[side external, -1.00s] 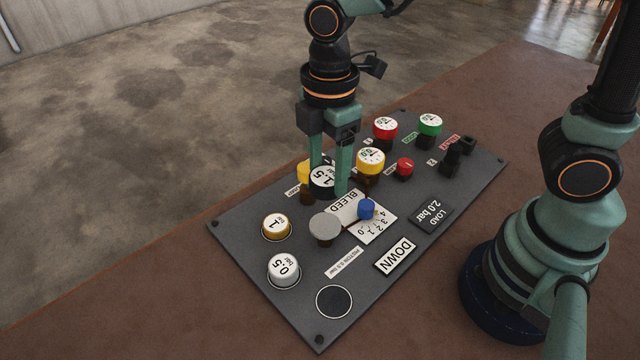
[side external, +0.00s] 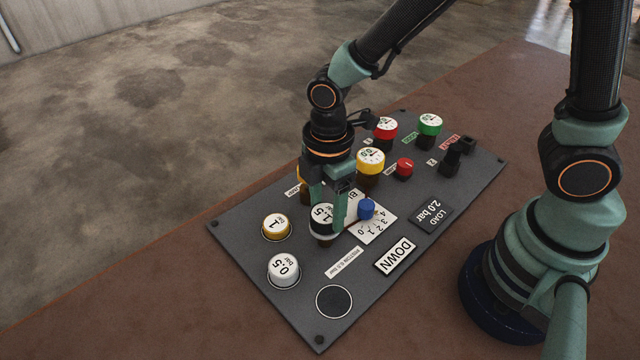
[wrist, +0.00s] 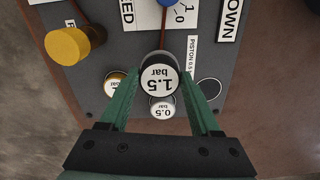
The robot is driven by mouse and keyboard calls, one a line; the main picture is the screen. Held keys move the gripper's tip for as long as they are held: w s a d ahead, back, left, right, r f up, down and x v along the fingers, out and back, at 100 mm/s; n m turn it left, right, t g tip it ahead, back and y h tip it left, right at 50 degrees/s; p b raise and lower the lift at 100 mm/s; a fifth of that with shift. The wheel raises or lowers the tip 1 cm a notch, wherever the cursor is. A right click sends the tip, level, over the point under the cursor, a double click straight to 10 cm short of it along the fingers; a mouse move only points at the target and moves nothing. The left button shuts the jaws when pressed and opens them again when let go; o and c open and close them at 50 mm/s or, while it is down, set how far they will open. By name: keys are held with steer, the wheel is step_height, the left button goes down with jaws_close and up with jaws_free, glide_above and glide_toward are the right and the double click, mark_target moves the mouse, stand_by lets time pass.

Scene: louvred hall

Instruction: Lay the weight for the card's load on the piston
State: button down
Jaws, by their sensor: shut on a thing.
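My gripper (side external: 335,215) is shut on the black 1.5 bar weight (side external: 321,214), its white face up. The wrist view shows this weight (wrist: 159,77) between the two green fingers. It is over the piston (side external: 323,238), whose plate it mostly hides; I cannot tell whether they touch. The load card (side external: 431,213) reads 2.0 bar. A label beside the piston (side external: 347,262) appears to read PISTON 0.5 bar. The brass 1 bar weight (side external: 276,227) and white 0.5 bar weight (side external: 284,268) sit in ringed places on the panel.
An empty ringed place (side external: 334,301) is at the panel's near corner. A blue knob (side external: 366,208) with a dial stands close right of my gripper. A yellow-topped gauge (side external: 370,162) and a red knob (side external: 405,167) stand behind. The DOWN plate (side external: 396,256) lies at right.

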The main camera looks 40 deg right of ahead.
mark_target(326, 212)
steer(key=shift+f, duration=0.15)
steer(key=shift+c, duration=0.5)
jaws_free()
step_height(326, 212, up, 11)
steer(key=d+r+m+t, duration=0.2)
steer(key=d+r+m, duration=0.1)
steer(key=d+m, duration=0.4)
steer(key=s+d+r+m+t, duration=0.1)
steer(key=d+r+m+t, duration=0.2)
steer(key=d+m, duration=0.5)
steer(key=shift+d+r+m+t, duration=0.15)
steer(key=shift+r+m+t, duration=0.2)
steer(key=shift+m, duration=0.35)
